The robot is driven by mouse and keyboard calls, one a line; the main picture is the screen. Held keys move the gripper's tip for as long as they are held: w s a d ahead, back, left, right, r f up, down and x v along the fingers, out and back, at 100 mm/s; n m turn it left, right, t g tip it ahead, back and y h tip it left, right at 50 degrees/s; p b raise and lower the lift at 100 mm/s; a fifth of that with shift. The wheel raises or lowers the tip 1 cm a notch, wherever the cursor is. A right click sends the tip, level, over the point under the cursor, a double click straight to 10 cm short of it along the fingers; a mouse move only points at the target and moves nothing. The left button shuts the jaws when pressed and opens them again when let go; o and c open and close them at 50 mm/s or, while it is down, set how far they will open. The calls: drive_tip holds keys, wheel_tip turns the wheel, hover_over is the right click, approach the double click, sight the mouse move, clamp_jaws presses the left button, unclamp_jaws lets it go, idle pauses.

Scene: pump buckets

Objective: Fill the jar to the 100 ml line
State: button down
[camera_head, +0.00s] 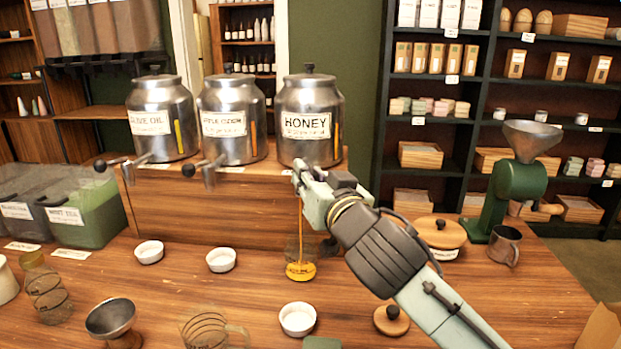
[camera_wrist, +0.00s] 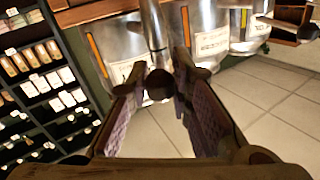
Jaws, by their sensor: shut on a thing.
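The steel honey dispenser (camera_head: 310,115) stands on the wooden shelf. My gripper (camera_head: 300,174) is at its tap, shut on the tap handle. In the wrist view, the fingers (camera_wrist: 160,84) sit on both sides of the handle's dark round knob (camera_wrist: 159,86). A thin amber stream of honey (camera_head: 300,222) falls from the tap into a clear glass jar (camera_head: 291,250) on the counter below. Golden honey (camera_head: 300,271) lies in the bottom of the jar. The marks on the jar are too small to read, and my arm is close beside it on the right.
Two other steel dispensers (camera_head: 232,115) stand left of the honey one.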

drive_tip(key=shift+r, duration=0.15)
drive_tip(key=c, duration=1.7)
unclamp_jaws()
drive_tip(key=v, duration=0.7)
drive_tip(key=shift+s, duration=0.2)
drive_tip(key=shift+d, duration=0.1)
